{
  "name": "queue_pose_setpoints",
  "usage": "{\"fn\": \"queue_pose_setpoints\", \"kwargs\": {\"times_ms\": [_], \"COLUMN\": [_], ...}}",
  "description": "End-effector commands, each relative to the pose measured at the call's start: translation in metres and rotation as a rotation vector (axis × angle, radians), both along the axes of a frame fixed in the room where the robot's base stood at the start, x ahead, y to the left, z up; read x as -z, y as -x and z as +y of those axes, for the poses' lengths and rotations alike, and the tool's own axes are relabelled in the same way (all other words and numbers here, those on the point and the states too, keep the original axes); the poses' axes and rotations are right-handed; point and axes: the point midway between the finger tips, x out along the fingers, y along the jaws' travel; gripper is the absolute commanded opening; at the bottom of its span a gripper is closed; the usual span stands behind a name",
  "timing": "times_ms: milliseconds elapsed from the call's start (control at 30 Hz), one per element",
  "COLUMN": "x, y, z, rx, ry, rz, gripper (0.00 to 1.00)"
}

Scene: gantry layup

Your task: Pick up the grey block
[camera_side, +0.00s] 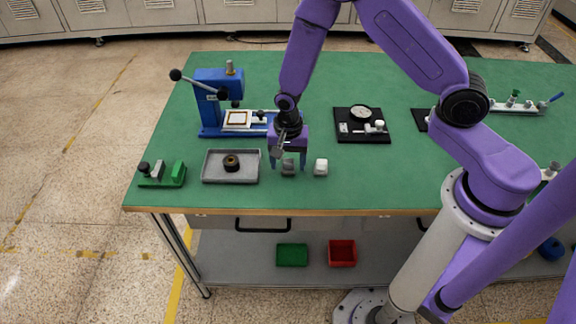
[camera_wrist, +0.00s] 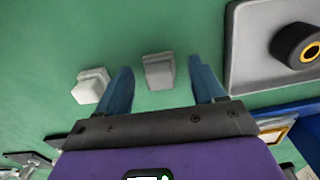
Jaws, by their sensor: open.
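The grey block (camera_side: 289,167) sits on the green table top, with the lower end of my gripper (camera_side: 288,166) right over it in the side view. In the wrist view the grey block (camera_wrist: 159,72) shows between the two blue fingers of my gripper (camera_wrist: 161,68), with green gaps on both sides. The fingers are open and I see no contact. A whiter block (camera_side: 320,167) stands just to the right in the side view; it also shows left of the fingers in the wrist view (camera_wrist: 90,86).
A grey tray (camera_side: 231,179) holding a dark ring (camera_side: 231,163) lies to the left. A blue press (camera_side: 218,100) stands behind it, a green fixture (camera_side: 163,175) is far left, and a black plate with a dial (camera_side: 361,138) is behind right. The table's front edge is close.

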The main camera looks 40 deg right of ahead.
Motion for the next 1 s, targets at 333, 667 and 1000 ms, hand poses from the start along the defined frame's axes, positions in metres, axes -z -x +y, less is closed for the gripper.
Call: {"fn": "queue_pose_setpoints", "kwargs": {"times_ms": [333,667,1000], "x": [0.001,0.001,-0.014], "y": [0.000,0.000,-0.001], "z": [0.000,0.000,0.001], "rx": [0.000,-0.001,-0.001], "ry": [0.000,0.000,-0.003], "rz": [-0.001,-0.001,-0.003], "gripper": [0.39,0.08,0.08]}}
